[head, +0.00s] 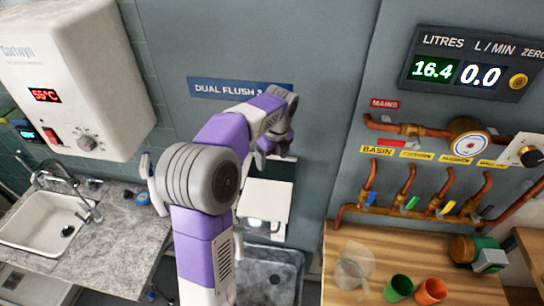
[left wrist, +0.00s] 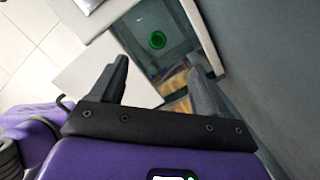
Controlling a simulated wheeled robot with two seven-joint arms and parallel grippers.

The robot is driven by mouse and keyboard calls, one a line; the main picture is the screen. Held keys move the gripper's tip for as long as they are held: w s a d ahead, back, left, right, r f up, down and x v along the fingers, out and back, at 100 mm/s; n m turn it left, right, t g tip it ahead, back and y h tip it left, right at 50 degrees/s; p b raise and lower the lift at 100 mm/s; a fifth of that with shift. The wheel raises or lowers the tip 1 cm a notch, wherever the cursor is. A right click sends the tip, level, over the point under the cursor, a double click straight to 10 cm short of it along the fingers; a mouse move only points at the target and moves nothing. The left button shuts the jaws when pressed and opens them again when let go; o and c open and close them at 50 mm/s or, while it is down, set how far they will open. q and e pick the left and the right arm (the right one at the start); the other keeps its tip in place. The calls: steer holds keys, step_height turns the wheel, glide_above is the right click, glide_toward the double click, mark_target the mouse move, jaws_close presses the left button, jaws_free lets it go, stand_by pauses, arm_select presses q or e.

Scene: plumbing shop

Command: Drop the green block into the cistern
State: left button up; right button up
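My left gripper (head: 272,150) is above the white cistern (head: 262,198) under the dual flush sign, with its fingers pointing down. In the left wrist view, the two fingers (left wrist: 158,70) are spread apart with nothing between them. Beyond them is the open cistern, with a white rim (left wrist: 203,38) and a dark inside. A small round green thing (left wrist: 157,40) shows inside it; I cannot tell whether it is the green block or a fitting. No separate green block is clear in the head view. My right gripper is in neither view.
A wooden bench (head: 350,235) at right holds a clear glass, a green cup (head: 398,288) and an orange cup (head: 431,291). Copper pipes with coloured valves (head: 410,203) run along the wall above. A sink (head: 45,225) and a white heater (head: 75,75) are at left.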

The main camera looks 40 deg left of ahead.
arm_select(q)
step_height(320, 180, up, 8)
steer(key=d+p, duration=0.1)
steer(key=shift+f, duration=0.25)
steer(key=shift+s, duration=0.15)
stand_by(0.8)
